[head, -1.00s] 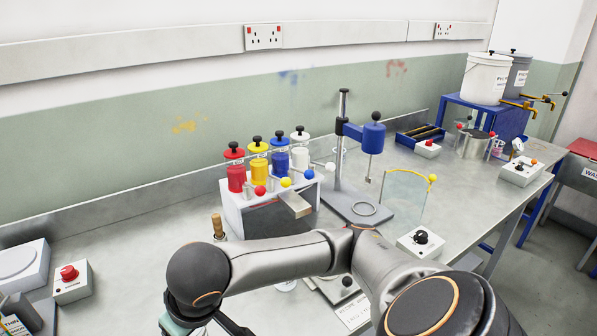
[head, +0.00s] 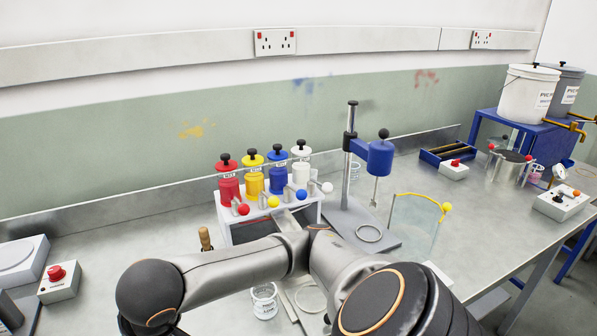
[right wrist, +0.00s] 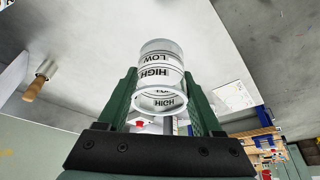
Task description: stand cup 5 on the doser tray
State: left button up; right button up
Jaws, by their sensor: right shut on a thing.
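In the right wrist view my right gripper (right wrist: 160,80) is shut on a clear cup (right wrist: 158,72) with HIGH and LOW marks, held between its green fingers. No number on it is readable. In the head view my right arm crosses the front, and its gripper is out of the picture. The doser appears to be the white rack (head: 227,222) with red, yellow, blue and white bottles. A grey ledge (head: 290,221), possibly its tray, juts from its front; my arm partly hides it. My left gripper is in neither view.
Another marked clear cup (head: 264,300) stands on the bench in front of my arm. A blue-headed stand (head: 380,158) and a clear shield (head: 415,222) are right of the rack. A wooden handle (head: 205,238) stands at its left. The bench at left centre is clear.

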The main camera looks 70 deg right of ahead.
aim_at(312, 298)
jog(key=k+l+u, duration=0.1)
jog(key=l, duration=0.25)
jog(key=k+l+u, duration=0.15)
jog(key=k+l, duration=0.6)
jog(key=l, duration=0.3)
